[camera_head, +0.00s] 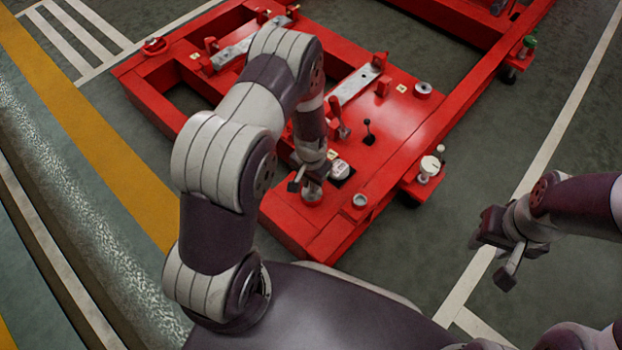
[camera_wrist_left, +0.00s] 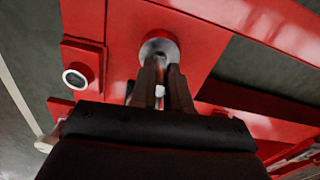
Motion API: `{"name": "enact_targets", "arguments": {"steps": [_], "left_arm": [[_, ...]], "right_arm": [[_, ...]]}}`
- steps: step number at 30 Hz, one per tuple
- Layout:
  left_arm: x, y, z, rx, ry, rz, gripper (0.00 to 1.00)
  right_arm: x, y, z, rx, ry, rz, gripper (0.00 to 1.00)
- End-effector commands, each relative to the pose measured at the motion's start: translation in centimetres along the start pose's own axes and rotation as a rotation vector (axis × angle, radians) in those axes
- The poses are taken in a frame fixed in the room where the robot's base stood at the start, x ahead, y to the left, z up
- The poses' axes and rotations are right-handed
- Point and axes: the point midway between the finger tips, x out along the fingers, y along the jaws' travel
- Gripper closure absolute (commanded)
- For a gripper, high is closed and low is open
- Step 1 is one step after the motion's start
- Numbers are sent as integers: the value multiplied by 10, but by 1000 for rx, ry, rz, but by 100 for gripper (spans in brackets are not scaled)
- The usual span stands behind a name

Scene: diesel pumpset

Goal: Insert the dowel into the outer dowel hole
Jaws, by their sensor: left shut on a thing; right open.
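My left gripper (camera_head: 311,186) is low over the near end of the red base frame (camera_head: 372,131), its fingers pointing down. In the left wrist view its fingers (camera_wrist_left: 162,82) are shut, with a small pale piece, apparently the dowel (camera_wrist_left: 159,91), between them; most of it is hidden. The fingertips are at a round raised boss (camera_wrist_left: 158,48), which also shows in the head view (camera_head: 312,199). The fingers cover part of the boss, so I cannot tell whether the dowel is in a hole. My right gripper (camera_head: 490,257) is open and empty, off the frame.
A light ring-shaped boss (camera_head: 359,201) stands right of the left gripper. A black-knobbed lever (camera_head: 368,131), red uprights and grey bars (camera_head: 355,84) rise from the frame. A white-capped post (camera_head: 428,168) stands at its right edge. The floor around my right gripper is clear.

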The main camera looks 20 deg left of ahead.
Motion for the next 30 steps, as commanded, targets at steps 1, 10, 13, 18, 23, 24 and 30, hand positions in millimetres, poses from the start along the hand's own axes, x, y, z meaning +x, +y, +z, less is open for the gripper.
{"name": "enact_targets", "arguments": {"steps": [1,10,13,18,23,24,30], "left_arm": [[0,0,0,0,0,0,100],[0,0,0,0,1,0,100],[-1,0,0,0,1,0,100],[-2,0,-1,0,1,0,100],[0,0,-1,0,1,0,100],[0,0,-1,0,1,0,100],[2,0,-1,0,1,0,100]], "right_arm": [[-1,0,0,0,0,0,57],[0,0,0,0,0,0,57],[-2,0,0,0,0,0,57],[-7,0,-1,0,0,0,57],[-6,0,-1,0,0,0,57],[-6,0,-1,0,0,0,57],[-5,0,-1,0,0,0,57]]}}
